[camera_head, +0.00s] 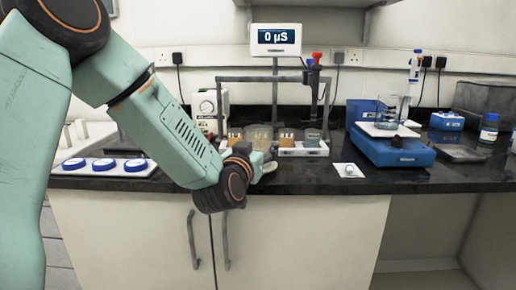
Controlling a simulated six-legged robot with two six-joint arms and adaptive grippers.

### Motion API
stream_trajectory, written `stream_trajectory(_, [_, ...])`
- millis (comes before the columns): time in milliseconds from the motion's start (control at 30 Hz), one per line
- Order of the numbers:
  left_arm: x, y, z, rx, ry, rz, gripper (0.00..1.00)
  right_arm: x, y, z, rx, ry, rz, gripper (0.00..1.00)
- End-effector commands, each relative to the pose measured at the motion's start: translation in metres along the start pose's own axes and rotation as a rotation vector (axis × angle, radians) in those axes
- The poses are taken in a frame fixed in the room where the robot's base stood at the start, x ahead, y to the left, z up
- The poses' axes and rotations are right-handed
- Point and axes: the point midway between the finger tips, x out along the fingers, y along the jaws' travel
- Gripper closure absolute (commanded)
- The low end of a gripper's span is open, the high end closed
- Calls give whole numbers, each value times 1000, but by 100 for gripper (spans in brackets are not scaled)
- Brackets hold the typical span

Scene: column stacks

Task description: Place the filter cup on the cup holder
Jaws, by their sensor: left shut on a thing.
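My left arm comes in from the left, and its gripper (258,163) is at the front edge of the black bench. It is shut on a small pale piece (269,167), which seems to be the filter cup; the wrist hides much of it. Behind it stands a grey frame with a row of cups: an amber one (235,133), a pale clear one (259,136) and another amber one (286,136). A white base (303,151) lies under the right-hand cups. I cannot tell which part is the cup holder. My right gripper is out of view.
A blue scale (392,152) with a glass beaker (388,108) stands right. A white card with a small item (348,170) lies near the front edge. Blue-capped dishes (103,164) sit left. A display (276,38) rises behind the frame. The bench front between frame and scale is mostly clear.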

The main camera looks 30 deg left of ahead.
Motion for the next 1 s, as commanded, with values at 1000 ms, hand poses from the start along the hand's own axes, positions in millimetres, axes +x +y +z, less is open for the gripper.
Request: stream_trajectory(1000, [-49, -1, -4, -4, -5, 0, 17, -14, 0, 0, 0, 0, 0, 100])
